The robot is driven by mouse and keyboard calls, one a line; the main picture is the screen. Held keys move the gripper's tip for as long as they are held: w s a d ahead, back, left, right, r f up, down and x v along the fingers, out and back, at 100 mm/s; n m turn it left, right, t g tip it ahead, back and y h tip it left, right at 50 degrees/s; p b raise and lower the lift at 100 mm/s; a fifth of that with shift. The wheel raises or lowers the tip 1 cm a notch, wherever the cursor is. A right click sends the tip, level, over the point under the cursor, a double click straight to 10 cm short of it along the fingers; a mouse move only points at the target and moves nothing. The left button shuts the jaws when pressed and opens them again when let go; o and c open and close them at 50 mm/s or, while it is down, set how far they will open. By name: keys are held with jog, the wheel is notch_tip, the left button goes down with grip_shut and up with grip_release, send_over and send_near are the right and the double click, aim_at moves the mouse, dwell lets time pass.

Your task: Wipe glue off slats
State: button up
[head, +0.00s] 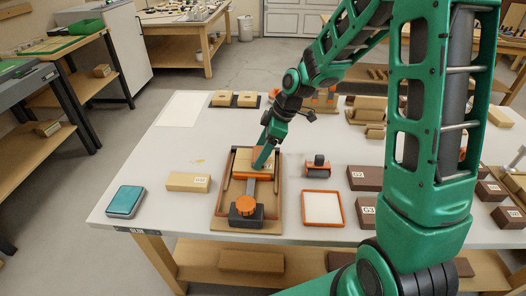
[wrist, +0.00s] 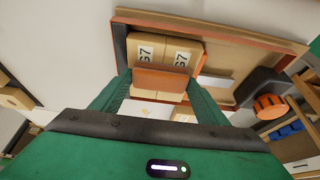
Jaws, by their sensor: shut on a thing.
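My gripper (head: 262,160) is over the wooden clamping jig (head: 218,212) on the bench. In the wrist view its green fingers (wrist: 152,88) are shut on a small brown block (wrist: 161,80). The block is over pale slats (wrist: 183,52) with black labels, lying side by side in the jig; I cannot tell whether it touches them. The jig has a dark clamp with an orange knob (head: 245,204) at its near end. The fingers and the block hide part of the slats. I cannot make out glue on them.
Left of the jig are a loose pale slat (head: 186,182) and a teal pad (head: 125,201). Right of it are a roller (head: 317,168), an orange-rimmed white tray (head: 322,208) and dark labelled blocks (head: 364,178). Two pale blocks (head: 222,98) lie behind. The bench's left side is mostly clear.

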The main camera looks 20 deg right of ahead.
aim_at(244, 159)
jog(key=shift+a, duration=0.3)
jog(key=shift+w+a, duration=0.45)
jog(key=shift+a, duration=0.4)
jog(key=shift+a, duration=0.1)
jog(key=shift+w+a, duration=0.25)
jog(key=shift+a, duration=0.35)
jog(key=shift+w+a, duration=0.3)
jog(key=shift+a, duration=0.35)
jog(key=shift+w+a, duration=0.25)
jog(key=shift+a, duration=0.35)
jog(key=shift+d, duration=0.1)
jog(key=shift+s+d+f, duration=0.1)
jog(key=shift+s+d, duration=0.15)
jog(key=shift+d, duration=0.25)
jog(key=shift+s+d, duration=0.2)
jog(key=shift+d, duration=0.3)
jog(key=shift+d, duration=0.1)
jog(key=shift+s+d, duration=0.4)
jog(key=shift+d, duration=0.45)
